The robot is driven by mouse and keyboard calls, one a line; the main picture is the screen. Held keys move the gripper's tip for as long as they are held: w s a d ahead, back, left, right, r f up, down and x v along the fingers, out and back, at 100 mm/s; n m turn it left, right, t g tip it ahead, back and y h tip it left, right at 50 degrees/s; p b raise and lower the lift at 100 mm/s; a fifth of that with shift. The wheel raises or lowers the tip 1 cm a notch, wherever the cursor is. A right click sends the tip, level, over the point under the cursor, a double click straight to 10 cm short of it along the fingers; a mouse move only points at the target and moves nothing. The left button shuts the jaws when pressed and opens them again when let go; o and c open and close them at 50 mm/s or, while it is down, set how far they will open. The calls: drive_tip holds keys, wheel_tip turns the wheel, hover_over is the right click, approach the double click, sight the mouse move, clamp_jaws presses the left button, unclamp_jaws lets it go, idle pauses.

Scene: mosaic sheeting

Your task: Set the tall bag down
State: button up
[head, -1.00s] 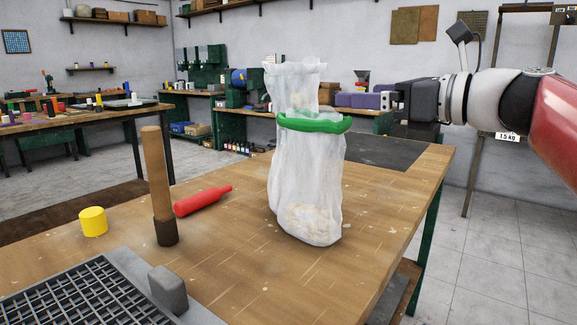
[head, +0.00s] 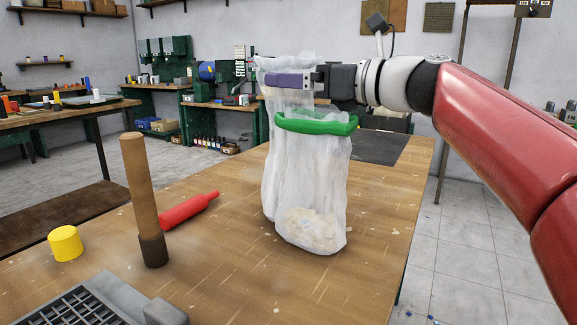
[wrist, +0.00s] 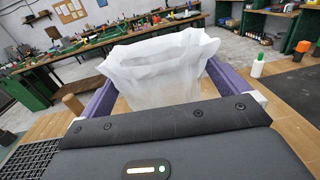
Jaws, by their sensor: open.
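In the head view one purple finger (head: 287,80) lies across the bag's top, above the green band; the other is hidden behind the bag. I cannot tell whether either finger touches the bag.
A wooden-handled tool (head: 143,195) stands left of the bag, with a red bottle (head: 188,209) lying between them. A yellow cylinder (head: 65,243) and a grey grid tray (head: 75,312) are at the near left. The table right of the bag is mostly clear, with a dark mat (head: 375,147) behind.

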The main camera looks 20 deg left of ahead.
drive_tip(key=a, duration=0.2)
drive_tip(key=shift+w+a, duration=0.2)
drive_tip(key=shift+a, duration=0.1)
drive_tip(key=c, duration=1)
drive_tip(key=shift+o, duration=0.2)
drive_tip(key=shift+r, duration=0.1)
